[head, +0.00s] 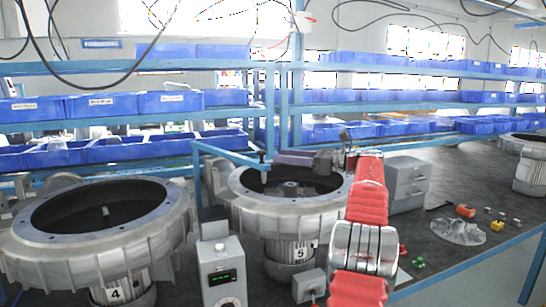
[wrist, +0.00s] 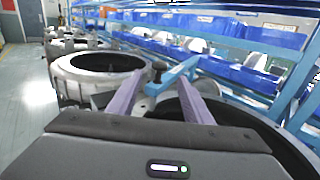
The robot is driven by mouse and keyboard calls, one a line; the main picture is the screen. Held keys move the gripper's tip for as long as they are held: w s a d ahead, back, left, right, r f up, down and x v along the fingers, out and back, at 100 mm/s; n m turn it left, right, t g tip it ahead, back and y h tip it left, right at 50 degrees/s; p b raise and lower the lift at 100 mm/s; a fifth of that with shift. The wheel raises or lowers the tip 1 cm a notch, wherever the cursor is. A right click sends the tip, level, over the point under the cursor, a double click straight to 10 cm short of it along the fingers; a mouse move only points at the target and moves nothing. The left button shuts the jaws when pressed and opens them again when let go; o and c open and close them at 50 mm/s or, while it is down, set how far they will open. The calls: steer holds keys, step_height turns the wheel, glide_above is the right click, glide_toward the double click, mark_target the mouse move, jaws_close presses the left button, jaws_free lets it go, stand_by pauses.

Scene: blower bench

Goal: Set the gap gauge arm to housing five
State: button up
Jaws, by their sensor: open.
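Housing four (head: 98,232), marked 4, stands at the left.
A grey box with a green display (head: 222,276) stands between the housings in front. My red-sleeved arm hides the right of housing five. A grey drawer cabinet (head: 407,184), a finned disc (head: 458,231) and small parts lie right. Blue bins (head: 90,106) line the back shelves.

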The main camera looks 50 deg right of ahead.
steer(key=v, duration=0.5)
